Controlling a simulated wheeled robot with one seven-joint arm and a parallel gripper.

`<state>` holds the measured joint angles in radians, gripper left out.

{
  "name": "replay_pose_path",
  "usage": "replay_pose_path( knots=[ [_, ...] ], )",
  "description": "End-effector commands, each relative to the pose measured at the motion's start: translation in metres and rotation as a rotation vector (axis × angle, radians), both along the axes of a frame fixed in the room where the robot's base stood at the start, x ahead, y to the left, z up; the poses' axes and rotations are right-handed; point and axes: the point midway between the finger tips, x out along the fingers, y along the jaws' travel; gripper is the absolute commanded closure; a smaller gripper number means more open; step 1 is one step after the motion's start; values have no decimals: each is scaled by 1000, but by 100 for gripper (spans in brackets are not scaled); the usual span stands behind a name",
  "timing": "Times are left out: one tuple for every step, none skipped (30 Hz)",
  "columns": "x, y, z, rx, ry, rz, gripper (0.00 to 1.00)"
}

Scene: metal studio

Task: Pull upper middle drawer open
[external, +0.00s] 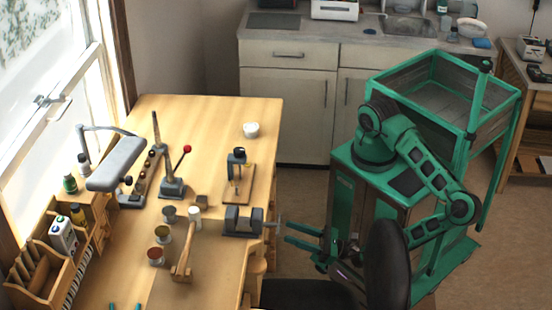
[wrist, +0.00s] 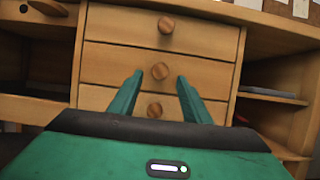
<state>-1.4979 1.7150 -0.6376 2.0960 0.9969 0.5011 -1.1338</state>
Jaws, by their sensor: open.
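In the wrist view a wooden desk front has a stack of drawers with round knobs: a top drawer (wrist: 115,22), a drawer below it (wrist: 110,64) and a lower one (wrist: 95,98). All look shut. My gripper (wrist: 160,77) is open. Its two green fingers point at the stack, one on each side of the second drawer's knob (wrist: 160,71) in the picture; contact cannot be told. The lowest visible knob (wrist: 155,110) shows between the fingers. In the external view my gripper (external: 288,233) is right of the workbench (external: 225,120), and the drawer fronts are hidden.
Open shelves (wrist: 272,93) flank the drawers on the right. A black chair (external: 385,265) stands close to my arm. A vise (external: 243,220) sits at the bench edge near my gripper. Tools and cups cover the left of the bench top.

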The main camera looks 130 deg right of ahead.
Motion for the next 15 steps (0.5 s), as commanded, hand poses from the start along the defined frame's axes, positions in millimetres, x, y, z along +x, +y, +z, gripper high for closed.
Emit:
replay_pose_path(
  knots=[
    [6, -6, 4, -1, -2, -2, 56],
    [9, -10, 6, -1, -2, -2, 56],
    [13, -14, 8, 0, -1, -1, 56],
    [16, -17, 9, 0, -1, -2, 56],
    [18, -19, 11, 0, -1, -2, 56],
    [22, -22, 13, 0, 0, -1, 56],
    [24, -24, 14, 0, 0, -1, 56],
    [25, -26, 15, 0, 0, -1, 56],
    [27, -28, 16, 0, 0, -1, 56],
    [29, -29, 17, 0, 0, 0, 56],
    [30, -30, 17, 0, 0, 0, 56],
    [31, -31, 18, 0, 0, 1, 56],
    [31, -31, 18, 0, 0, 1, 56],
    [32, -31, 19, 0, 0, 1, 56],
    [32, -32, 19, 0, 0, 1, 56]
  ],
)
